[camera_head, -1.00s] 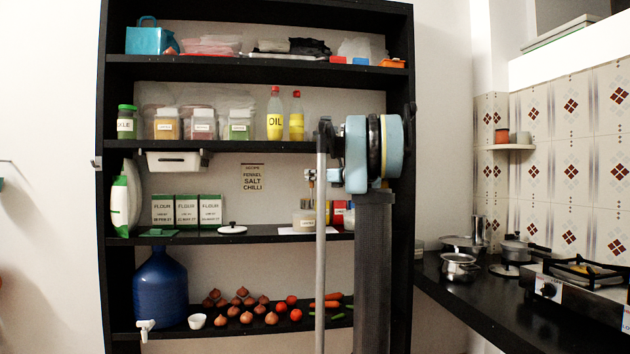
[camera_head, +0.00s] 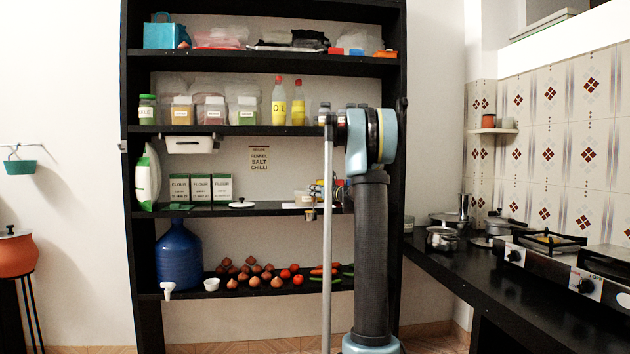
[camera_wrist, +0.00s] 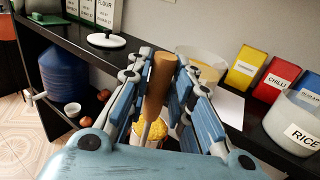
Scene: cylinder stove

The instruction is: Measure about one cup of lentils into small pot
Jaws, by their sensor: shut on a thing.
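In the wrist view my gripper (camera_wrist: 162,82) is shut on an upright brown wooden handle (camera_wrist: 161,72). Below it is a cup-like scoop (camera_wrist: 150,134) filled with yellow lentils (camera_wrist: 155,130). Behind it on the shelf is an open clear container (camera_wrist: 203,57) with yellowish contents. A white lid (camera_wrist: 105,40) lies on the same shelf to the left.
A RICE container (camera_wrist: 297,122) and red CHILLI packet (camera_wrist: 278,80) stand at right on the shelf. A blue water jug (camera_head: 179,255) and vegetables are on the lower shelf. The stove (camera_head: 560,262) sits on the black counter (camera_head: 470,275). The near counter is bare.

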